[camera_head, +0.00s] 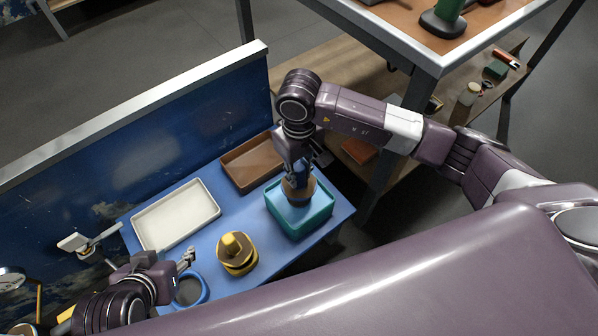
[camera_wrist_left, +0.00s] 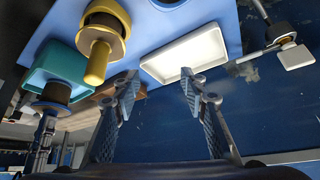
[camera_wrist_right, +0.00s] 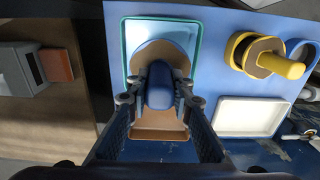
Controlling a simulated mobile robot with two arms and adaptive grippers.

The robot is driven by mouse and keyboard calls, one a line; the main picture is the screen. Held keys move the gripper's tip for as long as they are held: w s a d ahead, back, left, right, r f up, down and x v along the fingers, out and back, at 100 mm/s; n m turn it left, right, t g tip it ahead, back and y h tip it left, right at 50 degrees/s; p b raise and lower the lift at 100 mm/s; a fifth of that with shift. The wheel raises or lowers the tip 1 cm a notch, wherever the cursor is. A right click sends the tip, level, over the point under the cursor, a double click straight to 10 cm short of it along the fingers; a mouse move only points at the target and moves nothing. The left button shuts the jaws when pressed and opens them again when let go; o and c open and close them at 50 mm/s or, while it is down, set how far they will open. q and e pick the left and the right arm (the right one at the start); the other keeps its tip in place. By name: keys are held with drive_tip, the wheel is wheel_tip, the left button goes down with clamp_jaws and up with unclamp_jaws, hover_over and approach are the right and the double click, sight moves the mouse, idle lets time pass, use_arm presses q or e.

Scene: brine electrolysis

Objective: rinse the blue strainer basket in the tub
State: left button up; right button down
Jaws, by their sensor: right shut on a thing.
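The blue strainer basket, with a brown round body (camera_head: 298,188) and a blue handle (camera_wrist_right: 160,85), is upright at the mouth of the teal tub (camera_head: 287,222). How deep it sits in the tub I cannot tell. My right gripper (camera_head: 298,168) is shut on the blue handle from above; its fingers flank the handle in the right wrist view (camera_wrist_right: 160,103). My left gripper (camera_head: 187,256) is empty, over the table near the blue ring (camera_head: 190,290). Its fingers stand apart in the left wrist view (camera_wrist_left: 160,88).
A yellow strainer with a yellow handle (camera_head: 235,243) stands between the blue ring and the tub. A white tray (camera_head: 176,215) and a brown tray (camera_head: 250,162) lie along the dark blue panel (camera_head: 130,140). A wooden shelf (camera_wrist_right: 55,115) stands beside the blue table.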

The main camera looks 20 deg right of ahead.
drive_tip(key=shift+f+b, duration=0.3)
drive_tip(key=shift+f, duration=0.05)
drive_tip(key=shift+f+b, duration=0.85)
use_arm(q)
drive_tip(key=shift+w+d+r+t+h, duration=1.2)
drive_tip(key=shift+w+d+r+t, duration=1.1)
drive_tip(key=shift+w+r+t, duration=2.8)
use_arm(e)
drive_tip(key=shift+f+b, duration=0.4)
drive_tip(key=shift+f, duration=0.05)
drive_tip(key=shift+f+b, duration=0.4)
drive_tip(key=shift+b, duration=0.05)
drive_tip(key=shift+f+b, duration=0.75)
drive_tip(key=shift+f, duration=0.05)
use_arm(q)
wheel_tip(320, 180, up, 19)
drive_tip(key=d+t+h, duration=0.1)
drive_tip(key=t+h, duration=0.2)
drive_tip(key=t, duration=0.3)
drive_tip(key=shift+s+d+m+t+b, duration=0.3)
drive_tip(key=shift+s+m+b, duration=0.05)
drive_tip(key=shift+m+b, duration=0.05)
use_arm(e)
drive_tip(key=shift+f, duration=0.4)
